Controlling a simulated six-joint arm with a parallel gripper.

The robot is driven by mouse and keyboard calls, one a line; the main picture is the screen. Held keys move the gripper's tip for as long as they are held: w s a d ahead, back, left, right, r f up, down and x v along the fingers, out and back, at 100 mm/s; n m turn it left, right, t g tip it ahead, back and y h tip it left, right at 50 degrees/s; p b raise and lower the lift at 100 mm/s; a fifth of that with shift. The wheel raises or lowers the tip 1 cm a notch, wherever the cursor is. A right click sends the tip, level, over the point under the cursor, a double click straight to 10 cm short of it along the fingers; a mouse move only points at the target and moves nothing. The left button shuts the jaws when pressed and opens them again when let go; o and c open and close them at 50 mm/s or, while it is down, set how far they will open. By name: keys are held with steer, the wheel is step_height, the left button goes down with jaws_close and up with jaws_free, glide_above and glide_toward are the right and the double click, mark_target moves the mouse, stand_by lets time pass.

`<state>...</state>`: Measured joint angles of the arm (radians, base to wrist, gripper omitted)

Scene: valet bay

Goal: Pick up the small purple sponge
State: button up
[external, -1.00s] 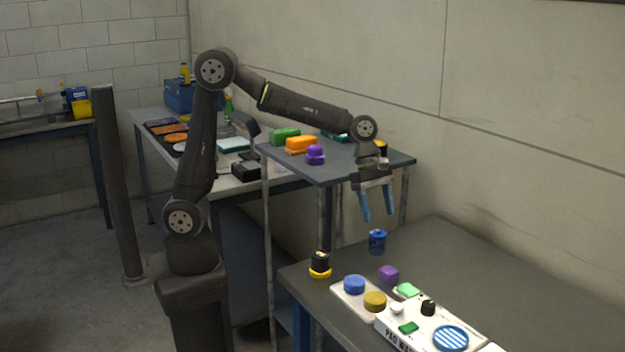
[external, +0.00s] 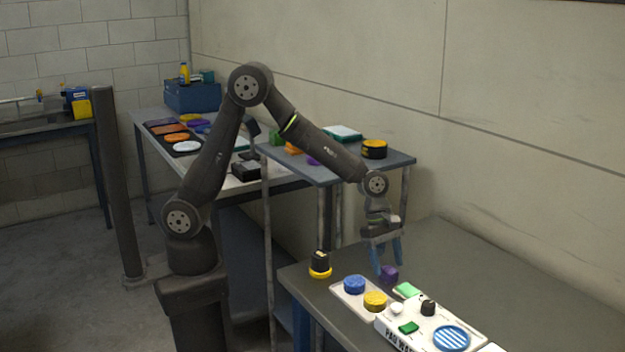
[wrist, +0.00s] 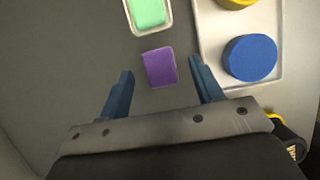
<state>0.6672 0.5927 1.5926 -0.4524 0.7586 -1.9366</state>
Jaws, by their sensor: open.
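The small purple sponge (external: 390,272) lies on the near dark table, partly behind a finger of my gripper in the external view. It shows whole in the wrist view (wrist: 160,67) as a purple block with nothing on it. My gripper (external: 389,266) points down just above the sponge. Its blue fingers are open and empty. In the wrist view the sponge appears between and slightly beyond the fingertips (wrist: 161,68), with a visible gap on each side. I cannot tell the exact height left.
A white tray (wrist: 210,72) holds a blue round pad (wrist: 250,57) and a yellow one (external: 375,300), close beside the sponge. A green block (wrist: 148,12) in a pale holder lies nearby. A black-and-yellow item (external: 320,264) stands at the table's left edge. The table's right side is clear.

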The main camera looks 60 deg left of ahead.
steer(key=x, duration=0.2)
steer(key=shift+d+f, duration=0.15)
steer(key=shift+f, duration=0.2)
steer(key=c, duration=1)
steer(key=shift+c, duration=0.3)
